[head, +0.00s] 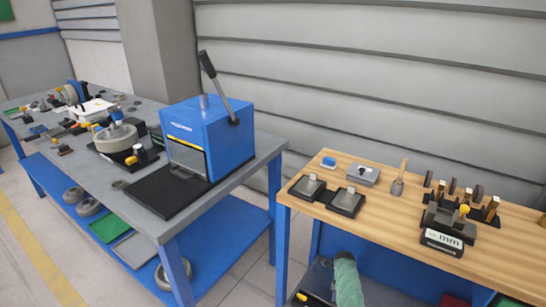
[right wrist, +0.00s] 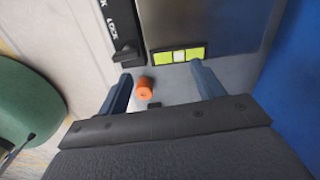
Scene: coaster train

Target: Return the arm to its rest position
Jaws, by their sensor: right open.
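My right gripper (right wrist: 162,72) is open in the right wrist view, with its two dark blue fingers spread apart. A small orange knob (right wrist: 144,88) shows between the fingers, closer to the left one. I cannot tell whether it touches that finger; nothing is clamped. Beyond the fingertips is a grey metal panel (right wrist: 205,25) with a yellow-green strip (right wrist: 178,54) along its lower edge. Neither gripper shows in the head view, and my left gripper is in no view.
A dark bar marked LOCK (right wrist: 122,28) and a green rounded thing (right wrist: 25,95) are close by on the left. In the head view, a blue press (head: 208,135) stands on a grey bench (head: 262,150). A wooden-topped table (head: 385,225) with tools is right.

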